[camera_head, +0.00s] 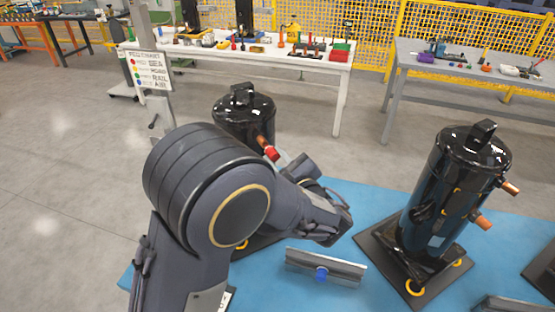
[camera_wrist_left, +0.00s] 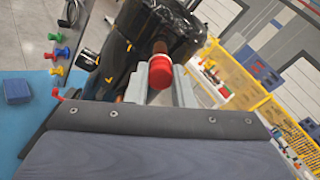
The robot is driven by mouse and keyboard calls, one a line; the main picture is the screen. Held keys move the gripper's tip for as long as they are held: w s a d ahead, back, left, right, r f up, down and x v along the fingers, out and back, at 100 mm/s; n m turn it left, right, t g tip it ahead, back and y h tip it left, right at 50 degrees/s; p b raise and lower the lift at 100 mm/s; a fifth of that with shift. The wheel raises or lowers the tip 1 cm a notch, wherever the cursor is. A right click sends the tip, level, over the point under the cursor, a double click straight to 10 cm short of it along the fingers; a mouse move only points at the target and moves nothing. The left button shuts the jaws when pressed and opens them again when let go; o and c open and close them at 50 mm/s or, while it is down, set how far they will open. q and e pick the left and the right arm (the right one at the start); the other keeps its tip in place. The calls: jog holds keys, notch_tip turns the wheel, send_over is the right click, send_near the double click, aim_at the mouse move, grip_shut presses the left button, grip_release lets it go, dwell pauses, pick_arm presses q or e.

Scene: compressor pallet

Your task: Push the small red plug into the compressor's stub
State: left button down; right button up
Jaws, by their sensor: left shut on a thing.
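The black compressor (camera_head: 243,112) stands on the blue pallet behind my left arm, which hides its lower part. Its copper stub (camera_head: 262,142) points toward the lower right. The small red plug (camera_head: 271,153) is at the stub's open end. In the left wrist view the red plug (camera_wrist_left: 160,72) is between the two grey fingers, in line with the copper stub (camera_wrist_left: 159,47) behind it. How deep it sits I cannot tell. My left gripper (camera_head: 279,156) is shut on the plug; the arm partly hides it. My right gripper is not in view.
A second black compressor (camera_head: 455,180) with copper stubs stands at the right on the blue pallet (camera_head: 375,200). A grey metal bracket (camera_head: 325,266) lies in front. The wrist view shows several coloured plugs and a blue block (camera_wrist_left: 17,91) at left. White workbench (camera_head: 340,62) stands behind.

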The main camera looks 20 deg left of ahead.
pick_arm(q)
jog(key=shift+x, duration=1.1)
dwell(0.3)
jog(key=c, duration=1.2)
grip_release()
jog(key=shift+o, duration=0.2)
